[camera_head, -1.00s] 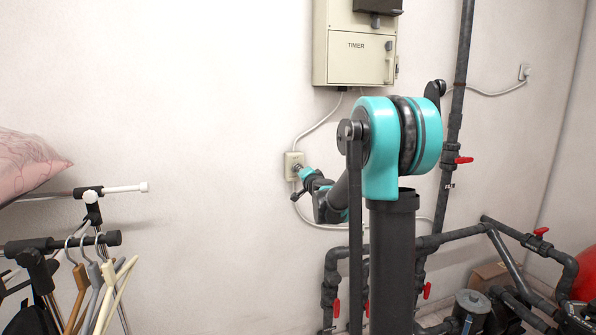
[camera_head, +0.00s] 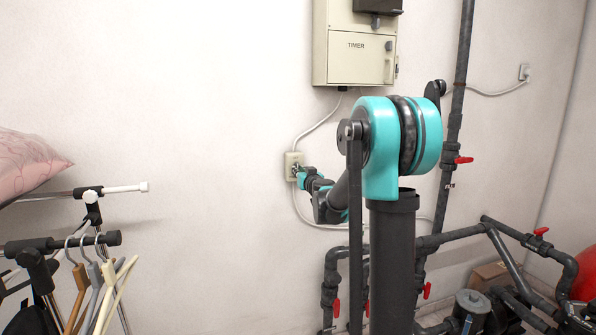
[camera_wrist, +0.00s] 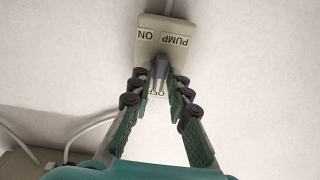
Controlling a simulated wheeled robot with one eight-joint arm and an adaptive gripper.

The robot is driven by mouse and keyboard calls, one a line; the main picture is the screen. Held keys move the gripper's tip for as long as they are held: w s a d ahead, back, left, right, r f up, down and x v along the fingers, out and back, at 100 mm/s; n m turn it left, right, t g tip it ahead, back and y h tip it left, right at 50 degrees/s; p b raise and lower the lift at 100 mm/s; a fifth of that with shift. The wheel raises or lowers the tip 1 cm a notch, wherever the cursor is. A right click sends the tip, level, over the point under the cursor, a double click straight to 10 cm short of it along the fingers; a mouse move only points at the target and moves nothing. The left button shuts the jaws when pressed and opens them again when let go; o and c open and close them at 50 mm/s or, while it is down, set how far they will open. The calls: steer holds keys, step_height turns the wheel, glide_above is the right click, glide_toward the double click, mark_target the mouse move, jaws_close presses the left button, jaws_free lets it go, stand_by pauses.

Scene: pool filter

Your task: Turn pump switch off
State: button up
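The pump switch box (camera_head: 292,160) is a small cream plate on the white wall, below the timer box. In the wrist view the box (camera_wrist: 148,38) appears upside down, with PUMP, ON and OFF labels. Its dark grey lever (camera_wrist: 159,72) stands out from the plate near the partly hidden OFF label. My gripper (camera_head: 299,172) is at the box. In the wrist view my gripper (camera_wrist: 160,80) has one finger on each side of the lever, apart from each other and very near it. Contact with the lever cannot be made out.
The beige timer box (camera_head: 355,55) hangs above, with a grey cable (camera_head: 318,127) running down to the switch. Dark pipes with red valve handles (camera_head: 463,160) stand at the right. A clothes rack (camera_head: 55,243) with hangers is at the lower left. The wall left of the switch is clear.

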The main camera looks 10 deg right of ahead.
steer(key=shift+o, duration=0.2)
steer(key=shift+s+d, duration=0.15)
steer(key=shift+s, duration=0.85)
steer(key=shift+s+d, duration=0.2)
steer(key=shift+s, duration=0.75)
steer(key=shift+s+d, duration=0.15)
steer(key=shift+s, duration=0.85)
steer(key=s+d, duration=0.2)
steer(key=s, duration=0.9)
steer(key=s+a+f+n+g+y, duration=0.1)
steer(key=s+a+f+g, duration=0.3)
steer(key=s+f, duration=0.4)
steer(key=s+a+f+n+g+y, duration=0.1)
steer(key=s+a+f+g, duration=0.35)
steer(key=s+f, duration=0.4)
steer(key=s+d+f+m+g+h, duration=0.1)
steer(key=s+d+f+g+h, duration=0.1)
steer(key=s+d+f, duration=0.2)
steer(key=s+d+f+m+g+h, duration=0.2)
steer(key=s+d+f+g+h, duration=0.1)
steer(key=s+f, duration=0.6)
steer(key=shift+s+d, duration=0.85)
steer(key=shift+d, duration=0.05)
